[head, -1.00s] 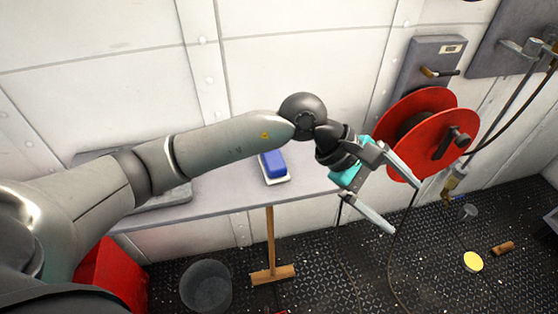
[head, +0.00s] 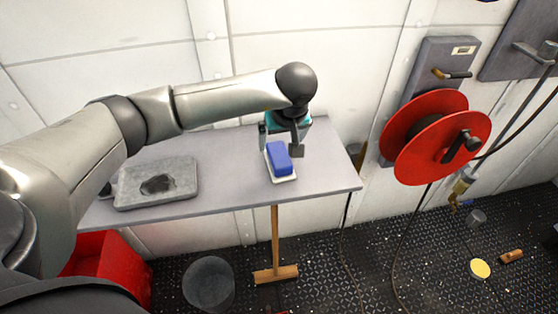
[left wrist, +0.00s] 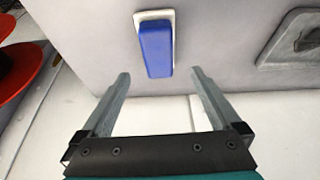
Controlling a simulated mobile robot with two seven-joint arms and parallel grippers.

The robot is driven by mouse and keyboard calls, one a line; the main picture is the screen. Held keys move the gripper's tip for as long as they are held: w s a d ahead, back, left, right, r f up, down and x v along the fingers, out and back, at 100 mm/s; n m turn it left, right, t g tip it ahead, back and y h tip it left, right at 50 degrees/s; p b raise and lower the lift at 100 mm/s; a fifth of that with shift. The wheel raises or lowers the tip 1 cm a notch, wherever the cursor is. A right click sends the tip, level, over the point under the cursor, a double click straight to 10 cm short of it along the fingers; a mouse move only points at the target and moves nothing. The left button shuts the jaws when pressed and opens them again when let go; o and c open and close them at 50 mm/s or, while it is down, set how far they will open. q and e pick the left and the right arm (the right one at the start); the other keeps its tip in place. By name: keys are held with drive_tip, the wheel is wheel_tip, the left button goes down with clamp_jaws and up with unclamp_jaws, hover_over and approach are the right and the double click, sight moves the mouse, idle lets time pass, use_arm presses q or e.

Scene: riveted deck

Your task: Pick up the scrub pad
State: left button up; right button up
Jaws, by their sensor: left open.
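The scrub pad is a blue block (head: 279,159) resting on a small white dish (head: 285,180) on the grey bench. In the left wrist view the blue pad (left wrist: 156,50) lies beyond the fingertips, roughly centred between their lines, with the white dish (left wrist: 171,16) showing around its far end. My left gripper (head: 280,146) is over the bench just behind and above the pad. Its jaws are open and empty, as the left wrist view of the two fingers (left wrist: 161,76) also shows. My right gripper is not in view.
A grey tray (head: 185,190) with a dark patch lies on the bench (head: 232,180) at the left. A red hose reel (head: 410,160) is on the wall at right. A broom (head: 275,240), a grey bucket (head: 209,285) and a red bin (head: 118,265) are below the bench front.

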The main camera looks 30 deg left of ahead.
sight(279, 154)
use_arm(q)
drive_tip(key=shift+b+x, duration=0.55)
drive_tip(key=shift+x, duration=3.55)
drive_tip(key=shift+d, duration=0.2)
drive_tip(key=shift+f, duration=0.3)
drive_tip(key=c, duration=1.2)
drive_tip(key=shift+c, duration=0.2)
drive_tip(key=shift+r, duration=0.15)
drive_tip(key=shift+r, duration=0.2)
wheel_tip(279, 154, up, 20)
drive_tip(key=p, duration=0.2)
